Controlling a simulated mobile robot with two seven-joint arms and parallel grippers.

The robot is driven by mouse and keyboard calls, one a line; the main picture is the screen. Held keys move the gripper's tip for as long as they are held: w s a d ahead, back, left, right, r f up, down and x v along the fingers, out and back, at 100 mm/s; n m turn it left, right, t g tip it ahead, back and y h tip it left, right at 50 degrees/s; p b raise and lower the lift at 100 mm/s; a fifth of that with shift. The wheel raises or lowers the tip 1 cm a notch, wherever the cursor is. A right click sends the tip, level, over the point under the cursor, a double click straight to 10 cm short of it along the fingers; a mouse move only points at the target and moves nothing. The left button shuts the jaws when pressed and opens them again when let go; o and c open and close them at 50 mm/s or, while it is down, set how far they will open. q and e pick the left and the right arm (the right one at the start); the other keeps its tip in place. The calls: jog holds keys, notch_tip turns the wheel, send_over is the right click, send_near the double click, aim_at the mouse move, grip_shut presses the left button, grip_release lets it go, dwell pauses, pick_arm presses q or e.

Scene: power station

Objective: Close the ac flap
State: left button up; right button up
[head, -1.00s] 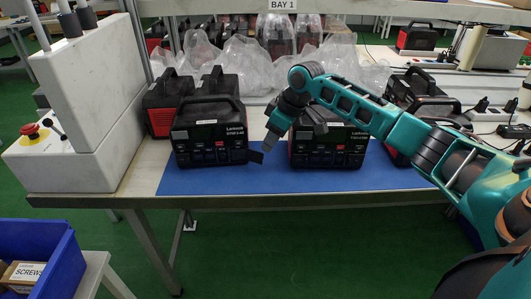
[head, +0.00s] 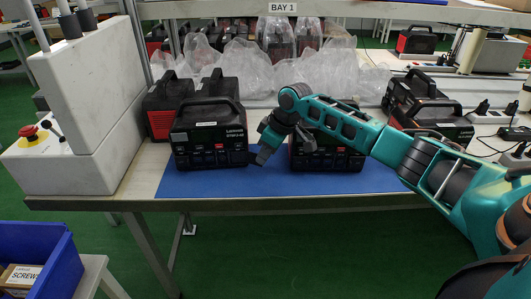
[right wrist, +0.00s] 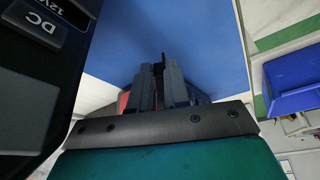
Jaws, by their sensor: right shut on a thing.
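The power station (head: 209,135), a black box with a top handle, stands upright on the blue mat with its front facing me. Its dark ac flap (head: 253,161) sticks out at the lower right edge of the front, mostly covered by my gripper in the head view. My right gripper (head: 262,154) is at that edge, shut on the flap. In the right wrist view its fingers (right wrist: 160,85) are close together with a thin dark piece between them. The station's front with a DC label (right wrist: 42,27) is at the left there. My left gripper is not in view.
A second power station (head: 326,158) stands just right, partly behind my arm. More stand behind and at the right. A white panel with a red button (head: 28,131) is at the left. The blue mat (head: 300,181) is clear in front. A blue bin (head: 45,255) is lower left.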

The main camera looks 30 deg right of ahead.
grip_shut()
jog(key=shift+r+p, duration=0.1)
jog(key=shift+p, duration=0.25)
